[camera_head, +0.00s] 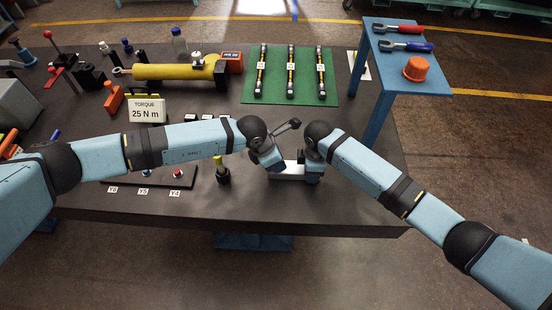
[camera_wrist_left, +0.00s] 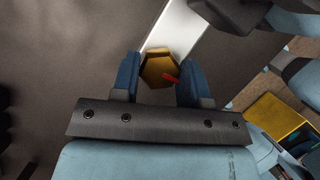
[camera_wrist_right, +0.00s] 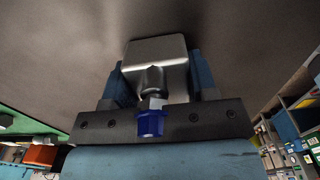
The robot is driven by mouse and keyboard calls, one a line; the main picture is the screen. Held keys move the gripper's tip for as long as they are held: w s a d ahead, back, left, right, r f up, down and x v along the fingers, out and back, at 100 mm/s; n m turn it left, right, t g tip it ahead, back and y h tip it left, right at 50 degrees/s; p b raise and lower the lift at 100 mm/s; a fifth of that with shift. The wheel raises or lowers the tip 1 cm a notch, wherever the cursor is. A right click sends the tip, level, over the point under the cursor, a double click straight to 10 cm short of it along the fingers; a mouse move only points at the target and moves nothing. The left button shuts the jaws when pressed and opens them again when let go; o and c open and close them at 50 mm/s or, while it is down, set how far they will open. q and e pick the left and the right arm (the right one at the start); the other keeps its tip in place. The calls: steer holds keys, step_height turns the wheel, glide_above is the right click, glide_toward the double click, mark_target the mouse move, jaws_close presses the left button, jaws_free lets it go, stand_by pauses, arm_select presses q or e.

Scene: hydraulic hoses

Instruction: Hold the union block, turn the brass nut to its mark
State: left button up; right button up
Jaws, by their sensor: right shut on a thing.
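The union block (camera_head: 288,171) is a pale metal block near the table's front edge, between my two grippers. My right gripper (camera_head: 313,174) is shut on it. In the right wrist view the block (camera_wrist_right: 155,52) sits between the fingers, with a metal port and a blue fitting (camera_wrist_right: 150,123) facing the camera. The brass nut (camera_wrist_left: 157,68) is a hexagon with a red mark on it, at the end of the pale block (camera_wrist_left: 177,30) in the left wrist view. My left gripper (camera_wrist_left: 160,78) is open, with one finger on each side of the nut. In the head view the nut is hidden.
A dark lever-like part (camera_head: 288,126) stands behind the grippers. A yellow-capped bottle (camera_head: 222,170) and a button box (camera_head: 150,178) are at left, near a "TORQUE 25 N m" sign (camera_head: 147,108). Hoses lie on a green mat (camera_head: 275,90). A blue side table (camera_head: 400,75) holds wrenches.

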arm_select(q)
steer(key=c, duration=0.3)
steer(key=shift+m, duration=0.7)
steer(key=shift+g, duration=0.3)
steer(key=o, duration=0.9)
steer(key=v, duration=1.2)
steer(key=shift+a, duration=0.1)
